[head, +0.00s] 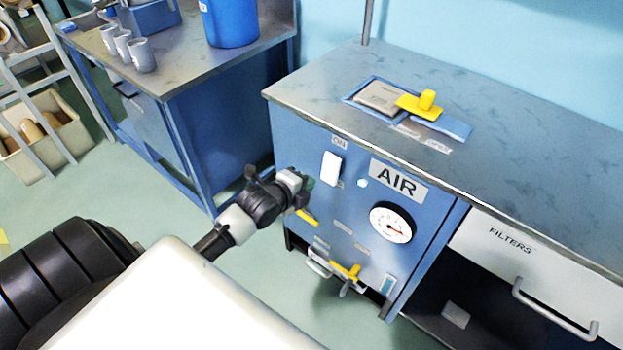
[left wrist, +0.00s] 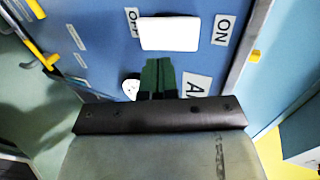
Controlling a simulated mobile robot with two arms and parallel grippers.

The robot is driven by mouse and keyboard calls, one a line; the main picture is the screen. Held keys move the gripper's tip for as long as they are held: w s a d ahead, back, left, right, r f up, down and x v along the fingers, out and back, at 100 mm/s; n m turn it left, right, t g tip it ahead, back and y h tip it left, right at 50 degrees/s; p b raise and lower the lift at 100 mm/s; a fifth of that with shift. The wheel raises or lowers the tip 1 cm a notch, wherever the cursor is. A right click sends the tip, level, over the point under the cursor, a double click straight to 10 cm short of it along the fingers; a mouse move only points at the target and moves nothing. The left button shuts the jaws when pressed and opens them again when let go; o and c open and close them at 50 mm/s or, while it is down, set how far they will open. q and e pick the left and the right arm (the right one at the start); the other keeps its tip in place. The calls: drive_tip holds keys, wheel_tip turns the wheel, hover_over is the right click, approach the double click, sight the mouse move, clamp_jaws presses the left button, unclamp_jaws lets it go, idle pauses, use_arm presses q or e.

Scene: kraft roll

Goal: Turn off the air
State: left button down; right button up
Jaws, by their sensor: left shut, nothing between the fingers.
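A white rocker switch (head: 331,168) sits on the blue front of the cabinet, left of the AIR sign (head: 398,181). An ON label (head: 339,142) is above it. In the left wrist view, the white switch (left wrist: 169,33) lies between a partly hidden OFF label (left wrist: 132,20) on the left and an ON label (left wrist: 222,29) on the right. Which end is pressed in, I cannot tell. My left gripper (head: 306,181) is in front of the panel, low and left of the switch. Its green fingers (left wrist: 158,72) are shut and empty, with tips just below the switch in the wrist view.
A round gauge (head: 391,222) and yellow handles (head: 345,270) are on the same panel. A yellow-handled item (head: 427,102) lies on the cabinet top. A FILTERS drawer (head: 510,240) is at right. Another blue bench (head: 180,60) stands behind at left.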

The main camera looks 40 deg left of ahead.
sight(328, 177)
use_arm(q)
drive_tip(key=v, duration=0.6)
drive_tip(key=shift+s+r, duration=0.25)
drive_tip(key=shift+r, duration=0.15)
use_arm(e)
drive_tip(key=shift+w+d+r, duration=0.15)
drive_tip(key=shift+w, duration=0.5)
use_arm(q)
drive_tip(key=shift+s+d+f+g+b, duration=0.1)
drive_tip(key=shift+f+g+b, duration=0.1)
drive_tip(key=shift+f, duration=0.2)
drive_tip(key=shift+s+d+f+g+b, duration=0.1)
drive_tip(key=shift+s+f+g, duration=0.1)
drive_tip(key=shift+f, duration=0.2)
use_arm(e)
drive_tip(key=shift+w+f, duration=0.15)
drive_tip(key=shift+f, duration=0.25)
use_arm(q)
drive_tip(key=x, duration=0.9)
drive_tip(key=r+x, duration=0.1)
drive_tip(key=x, duration=0.4)
drive_tip(key=shift+w+b, duration=0.25)
drive_tip(key=shift+b, duration=0.05)
use_arm(e)
drive_tip(key=shift+f, duration=0.3)
